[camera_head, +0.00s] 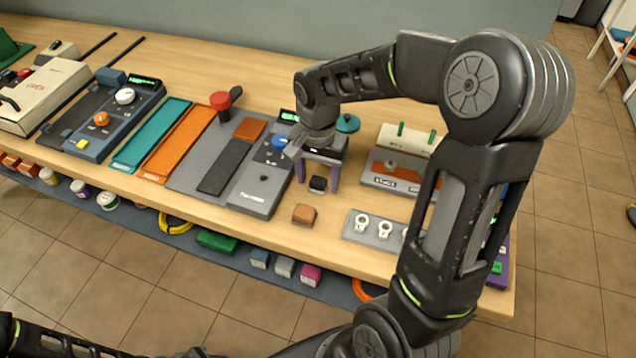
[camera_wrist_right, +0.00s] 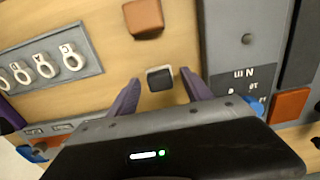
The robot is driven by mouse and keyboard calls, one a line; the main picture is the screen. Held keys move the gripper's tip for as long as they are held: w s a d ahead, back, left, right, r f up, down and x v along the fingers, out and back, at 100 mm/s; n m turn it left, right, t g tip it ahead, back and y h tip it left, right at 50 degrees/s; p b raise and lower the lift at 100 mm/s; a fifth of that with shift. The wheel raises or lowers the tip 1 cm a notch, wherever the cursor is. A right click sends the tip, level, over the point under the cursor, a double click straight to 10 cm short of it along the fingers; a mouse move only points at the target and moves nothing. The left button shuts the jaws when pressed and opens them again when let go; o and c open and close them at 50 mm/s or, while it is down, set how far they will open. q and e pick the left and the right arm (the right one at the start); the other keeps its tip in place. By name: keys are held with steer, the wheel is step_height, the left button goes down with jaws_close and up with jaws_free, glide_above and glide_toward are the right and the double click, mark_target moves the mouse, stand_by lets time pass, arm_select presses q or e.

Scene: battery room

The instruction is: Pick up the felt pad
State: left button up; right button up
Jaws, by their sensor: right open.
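A small dark block with a pale edge, which I take to be the felt pad (camera_head: 318,184), lies on the wooden bench. It also shows in the right wrist view (camera_wrist_right: 160,79). My right gripper (camera_head: 317,190) is open above it, pointing down, with one purple finger to each side. In the right wrist view the fingertips (camera_wrist_right: 160,85) frame the pad with a gap on both sides; whether they reach down to its height I cannot tell. My left gripper is not in view; only dark arm parts show at the bottom left.
A brown block (camera_head: 304,213) lies in front of the pad. A grey control unit (camera_head: 262,190) stands to its left, and a grey plate with white rings (camera_head: 370,231) to its right. A cream box with green pegs (camera_head: 406,140) is behind right. Bare wood surrounds the pad.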

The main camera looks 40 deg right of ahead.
mark_target(318, 180)
jaws_close()
stand_by(0.5)
step_height(318, 180, up, 10)
steer(key=shift+b, duration=0.4)
stand_by(0.6)
steer(key=c, duration=0.6)
jaws_free()
jaws_close()
